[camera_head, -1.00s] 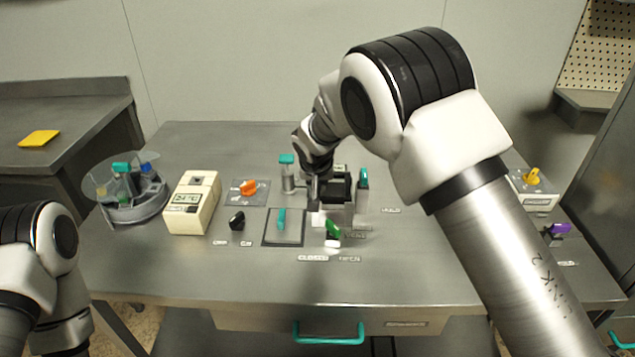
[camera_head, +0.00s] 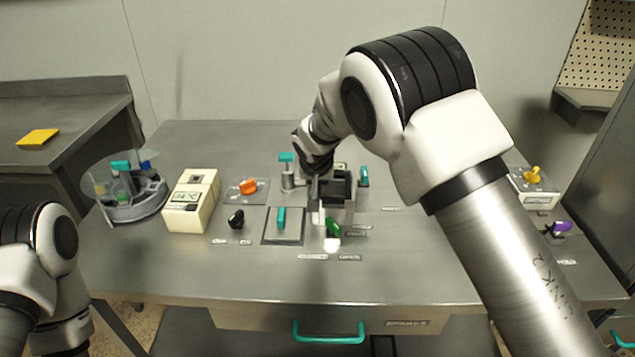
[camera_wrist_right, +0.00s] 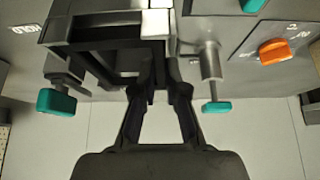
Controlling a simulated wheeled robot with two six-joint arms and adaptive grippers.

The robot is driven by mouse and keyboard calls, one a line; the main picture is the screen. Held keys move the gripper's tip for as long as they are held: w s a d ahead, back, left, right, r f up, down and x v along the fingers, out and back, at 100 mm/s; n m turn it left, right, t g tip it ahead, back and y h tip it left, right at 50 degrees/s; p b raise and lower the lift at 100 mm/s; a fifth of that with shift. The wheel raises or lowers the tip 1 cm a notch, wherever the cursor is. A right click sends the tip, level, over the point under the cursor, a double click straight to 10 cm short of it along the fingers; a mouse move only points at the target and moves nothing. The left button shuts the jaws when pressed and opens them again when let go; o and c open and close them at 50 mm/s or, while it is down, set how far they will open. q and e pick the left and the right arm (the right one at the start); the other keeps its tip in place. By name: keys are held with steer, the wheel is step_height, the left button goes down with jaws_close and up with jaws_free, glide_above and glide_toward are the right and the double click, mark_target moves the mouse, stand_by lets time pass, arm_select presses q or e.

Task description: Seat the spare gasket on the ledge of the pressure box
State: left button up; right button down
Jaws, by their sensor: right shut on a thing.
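In the right wrist view the fingertips (camera_wrist_right: 160,84) meet close against the dark frame work of the box. The thing held appears to be the black square gasket (camera_head: 351,187) at the box's top; the fingers hide part of it. I cannot tell whether it lies flat on the ledge. My left arm shows at the lower left, but its gripper is out of view.
A teal-topped post (camera_head: 287,174) stands close left of the box, and a teal-handled clamp (camera_head: 364,178) close right. A plate with teal grip (camera_head: 284,226) and a cream readout box (camera_head: 192,201) stand left.

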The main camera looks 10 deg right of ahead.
steer(key=shift+f, duration=0.3)
stand_by(0.5)
steer(key=c, duration=0.7)
jaws_free()
steer(key=shift+r, duration=0.1)
steer(key=shift+r+p, duration=2.5)
steer(key=shift+r, duration=0.95)
